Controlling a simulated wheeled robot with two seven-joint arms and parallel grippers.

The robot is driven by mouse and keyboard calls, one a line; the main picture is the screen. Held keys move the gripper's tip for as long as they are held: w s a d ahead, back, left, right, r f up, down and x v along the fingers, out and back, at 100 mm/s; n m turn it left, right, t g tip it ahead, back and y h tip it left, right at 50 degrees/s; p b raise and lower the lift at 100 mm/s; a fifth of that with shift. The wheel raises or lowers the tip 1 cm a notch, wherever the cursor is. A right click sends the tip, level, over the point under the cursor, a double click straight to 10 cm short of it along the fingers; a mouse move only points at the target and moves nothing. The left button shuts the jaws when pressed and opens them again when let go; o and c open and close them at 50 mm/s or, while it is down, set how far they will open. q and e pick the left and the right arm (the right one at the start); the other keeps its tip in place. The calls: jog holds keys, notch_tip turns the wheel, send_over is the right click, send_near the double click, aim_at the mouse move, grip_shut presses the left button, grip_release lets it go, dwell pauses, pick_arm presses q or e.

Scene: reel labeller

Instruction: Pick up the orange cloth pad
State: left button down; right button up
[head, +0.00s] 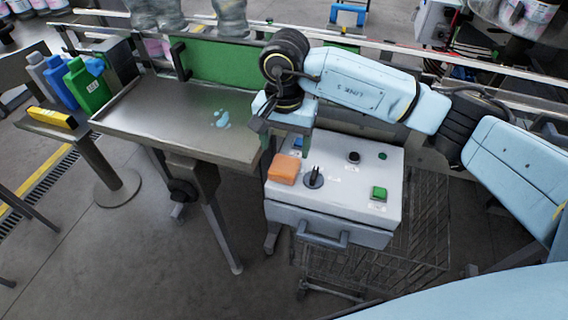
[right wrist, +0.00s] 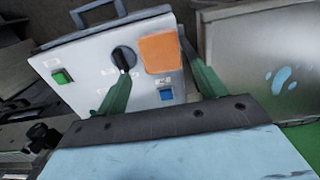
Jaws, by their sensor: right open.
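The orange cloth pad (head: 284,169) lies on the top of a white control box (head: 335,205), near its left edge, beside a black rotary knob (head: 314,177). My right gripper (head: 275,145) is above the box's back left corner, close to the pad. In the right wrist view, the pad (right wrist: 161,53) shows beyond and between the two green fingers of the right gripper (right wrist: 150,80), nearer the right finger. The fingers are apart with nothing held between them. I cannot tell whether the right finger touches the pad. My left gripper is not in view.
The box top also carries a green button (head: 379,193), a black button (head: 353,157) and a blue button (right wrist: 166,94). A metal tray table (head: 165,120) with a light blue spill (head: 221,119) adjoins on the left. Bottles and a yellow item (head: 52,117) stand further left.

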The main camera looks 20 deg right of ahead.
aim_at(285, 165)
jog(key=shift+f, duration=0.5)
notch_tip(285, 165, down, 2)
jog(key=shift+s+f+p, duration=0.1)
jog(key=shift+f+p, duration=0.1)
jog(key=shift+p, duration=0.1)
notch_tip(285, 165, down, 2)
jog(key=shift+f, duration=0.65)
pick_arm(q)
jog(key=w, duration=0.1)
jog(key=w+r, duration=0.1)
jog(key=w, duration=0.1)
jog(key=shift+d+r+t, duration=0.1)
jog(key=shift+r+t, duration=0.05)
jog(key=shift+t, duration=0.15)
pick_arm(e)
jog(key=c, duration=0.7)
